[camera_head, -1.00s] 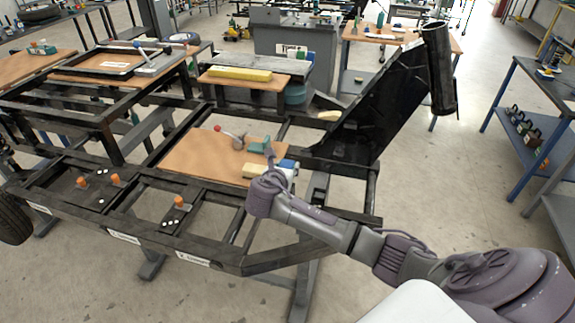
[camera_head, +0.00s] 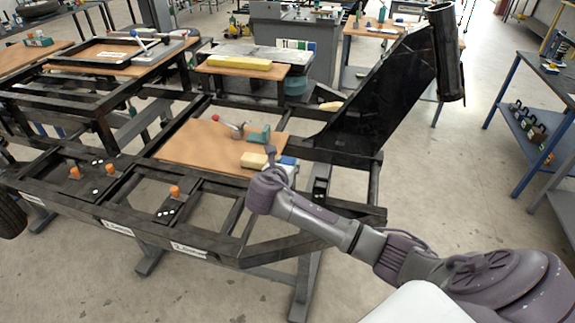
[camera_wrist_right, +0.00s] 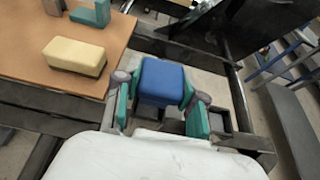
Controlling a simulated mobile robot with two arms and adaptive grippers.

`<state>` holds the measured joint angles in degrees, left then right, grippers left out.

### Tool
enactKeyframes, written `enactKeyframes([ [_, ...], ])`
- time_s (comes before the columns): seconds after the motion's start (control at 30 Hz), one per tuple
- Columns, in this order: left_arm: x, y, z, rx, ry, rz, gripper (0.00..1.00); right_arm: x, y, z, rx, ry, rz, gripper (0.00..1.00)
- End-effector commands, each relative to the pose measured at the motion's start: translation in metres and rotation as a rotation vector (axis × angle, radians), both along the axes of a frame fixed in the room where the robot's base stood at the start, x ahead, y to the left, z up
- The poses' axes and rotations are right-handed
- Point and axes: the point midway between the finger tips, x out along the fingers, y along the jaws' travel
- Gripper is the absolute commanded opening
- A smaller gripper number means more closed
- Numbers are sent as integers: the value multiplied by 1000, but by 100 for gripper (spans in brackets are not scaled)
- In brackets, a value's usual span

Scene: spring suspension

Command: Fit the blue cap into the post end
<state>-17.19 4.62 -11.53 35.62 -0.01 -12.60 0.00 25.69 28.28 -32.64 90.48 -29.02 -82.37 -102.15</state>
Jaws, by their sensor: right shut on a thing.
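My right gripper (camera_wrist_right: 162,90) is shut on the blue cap (camera_wrist_right: 162,78), a rounded block between its teal fingertips. In the head view the blue cap (camera_head: 288,160) shows only as a small blue patch past my right wrist, by the board's right edge; the fingers (camera_head: 281,168) are mostly hidden there. A dark square opening (camera_wrist_right: 219,121) lies below and right of the cap in the wrist view, apart from it. A large black round post (camera_head: 446,50) stands open-topped at upper right. I cannot tell which is the post end. My left gripper is not in view.
The wooden board (camera_head: 190,145) on the black frame (camera_head: 215,240) carries a yellow block (camera_head: 254,160), a teal block (camera_head: 258,135) and a red-knobbed lever (camera_head: 232,128). A slanted black plate (camera_head: 375,110) rises behind. Orange knobs (camera_head: 174,190) stick up at left.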

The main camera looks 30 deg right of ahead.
Motion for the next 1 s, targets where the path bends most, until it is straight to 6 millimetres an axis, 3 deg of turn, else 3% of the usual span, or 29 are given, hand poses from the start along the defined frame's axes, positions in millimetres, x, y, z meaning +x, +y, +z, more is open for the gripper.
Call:
enactKeyframes([
  [0.87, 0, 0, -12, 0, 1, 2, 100, -2, 1, -33, 4, 10, 1, 6],
  [0.9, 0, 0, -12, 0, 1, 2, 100, -2, 1, -34, 5, 11, 0, 1],
  [0.93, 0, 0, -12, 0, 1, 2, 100, -2, 1, -34, 4, 12, 0, 42],
  [1.0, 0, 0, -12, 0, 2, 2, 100, -2, 2, -35, 4, 13, 1, 54],
])
